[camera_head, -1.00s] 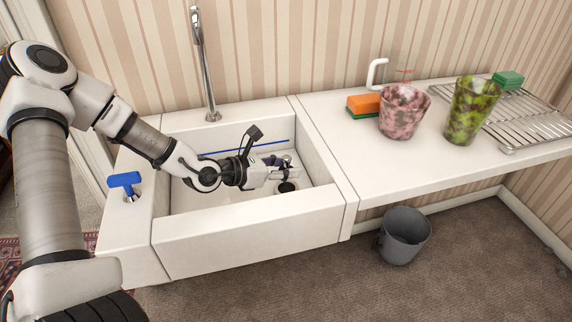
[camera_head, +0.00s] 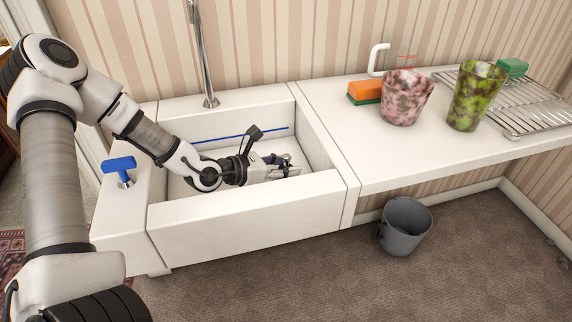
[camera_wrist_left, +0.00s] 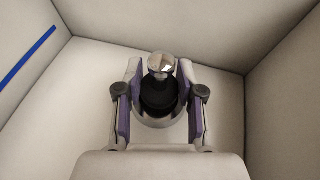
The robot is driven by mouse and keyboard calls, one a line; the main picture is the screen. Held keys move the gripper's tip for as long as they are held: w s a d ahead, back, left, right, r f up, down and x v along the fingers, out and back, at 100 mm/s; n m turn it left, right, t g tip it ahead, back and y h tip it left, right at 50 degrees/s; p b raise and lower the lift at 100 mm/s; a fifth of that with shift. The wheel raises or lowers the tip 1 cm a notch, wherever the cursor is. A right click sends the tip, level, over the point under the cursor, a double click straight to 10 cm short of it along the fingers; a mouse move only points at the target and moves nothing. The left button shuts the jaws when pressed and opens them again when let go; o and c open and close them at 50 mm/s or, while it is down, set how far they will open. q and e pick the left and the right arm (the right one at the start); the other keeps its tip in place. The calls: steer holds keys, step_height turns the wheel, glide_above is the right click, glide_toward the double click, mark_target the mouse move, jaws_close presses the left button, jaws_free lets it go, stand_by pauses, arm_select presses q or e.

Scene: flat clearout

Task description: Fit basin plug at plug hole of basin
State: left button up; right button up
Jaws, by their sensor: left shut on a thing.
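My left gripper (camera_head: 285,168) reaches down into the white basin (camera_head: 240,222), low and towards its right end. In the left wrist view its two fingers (camera_wrist_left: 160,72) are shut on the basin plug (camera_wrist_left: 160,64), whose shiny metal knob shows between the fingertips. A dark round shape lies just below the knob; I cannot tell whether it is the plug's body or the plug hole. In the head view the basin's front wall and the gripper hide the plug hole. Whether the plug touches the floor is unclear. My right gripper is not in view.
A tall tap (camera_head: 207,70) rises behind the basin, and a blue handle (camera_head: 120,168) stands at left. On the right counter are a sponge (camera_head: 364,91), a pink tumbler (camera_head: 405,97), a green tumbler (camera_head: 475,96) and a wire rack (camera_head: 520,110). A grey bucket (camera_head: 404,227) is below.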

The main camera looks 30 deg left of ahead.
arm_select(q)
steer(key=shift+p, duration=0.35)
stand_by(0.8)
steer(key=shift+f+b, duration=0.45)
steer(key=shift+f, duration=0.25)
stand_by(0.3)
steer(key=shift+r+p, duration=0.45)
steer(key=shift+p, duration=0.2)
stand_by(0.4)
